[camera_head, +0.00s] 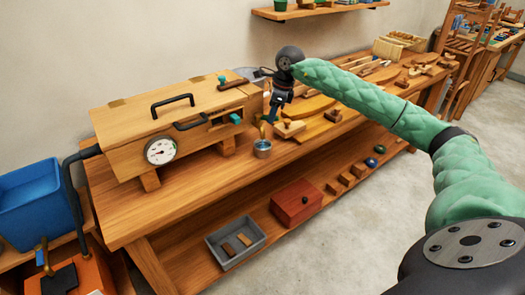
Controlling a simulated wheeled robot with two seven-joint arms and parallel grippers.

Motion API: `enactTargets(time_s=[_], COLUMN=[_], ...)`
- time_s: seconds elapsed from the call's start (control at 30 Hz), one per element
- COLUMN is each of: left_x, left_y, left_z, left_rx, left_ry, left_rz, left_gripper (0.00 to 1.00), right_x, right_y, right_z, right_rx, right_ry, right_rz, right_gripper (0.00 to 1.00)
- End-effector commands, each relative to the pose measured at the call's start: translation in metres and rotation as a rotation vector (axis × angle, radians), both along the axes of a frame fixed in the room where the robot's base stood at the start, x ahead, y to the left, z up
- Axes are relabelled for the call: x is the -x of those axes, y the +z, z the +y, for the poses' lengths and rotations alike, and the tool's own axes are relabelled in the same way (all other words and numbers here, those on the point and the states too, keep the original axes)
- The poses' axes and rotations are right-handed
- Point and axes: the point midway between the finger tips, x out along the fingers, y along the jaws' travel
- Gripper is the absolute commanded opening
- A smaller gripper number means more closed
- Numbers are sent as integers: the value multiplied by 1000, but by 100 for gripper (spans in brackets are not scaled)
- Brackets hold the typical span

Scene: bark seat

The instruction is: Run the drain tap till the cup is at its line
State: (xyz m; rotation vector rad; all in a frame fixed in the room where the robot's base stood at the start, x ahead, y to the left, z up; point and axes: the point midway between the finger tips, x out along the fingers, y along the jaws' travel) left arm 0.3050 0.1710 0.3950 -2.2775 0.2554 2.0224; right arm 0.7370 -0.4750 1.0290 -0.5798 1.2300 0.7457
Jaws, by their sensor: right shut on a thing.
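A small metal cup (262,149) stands on the bench just right of the wooden box, under a small brass drain tap (262,130). The cup's line and the level inside are too small to make out. My right gripper (271,118) reaches in from the right, pointing down, its fingers shut at the top of the tap. The fingertips partly hide the tap's handle, so how far it is turned cannot be told. My left gripper is not in view.
The wooden box (165,130) has a round gauge (160,151), black handles and a black hose (72,190) on its left. Wooden tools and boards (320,127) lie behind and right of the cup. A grey tray (235,243) and red box (297,203) sit on the lower shelf.

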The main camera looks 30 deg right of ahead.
Motion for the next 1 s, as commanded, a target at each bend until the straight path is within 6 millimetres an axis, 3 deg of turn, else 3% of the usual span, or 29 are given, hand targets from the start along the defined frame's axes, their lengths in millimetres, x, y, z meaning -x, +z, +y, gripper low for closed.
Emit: enactTargets(time_s=[0.47,1.0], left_x=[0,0], left_y=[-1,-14], left_z=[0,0], left_rx=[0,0], left_ry=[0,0], left_rz=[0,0], left_gripper=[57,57], right_x=[1,9], right_y=[-2,-1], right_z=[-1,19], right_rx=[3,1], right_ry=[-10,-460], right_rz=[4,-1], right_gripper=[4,4])
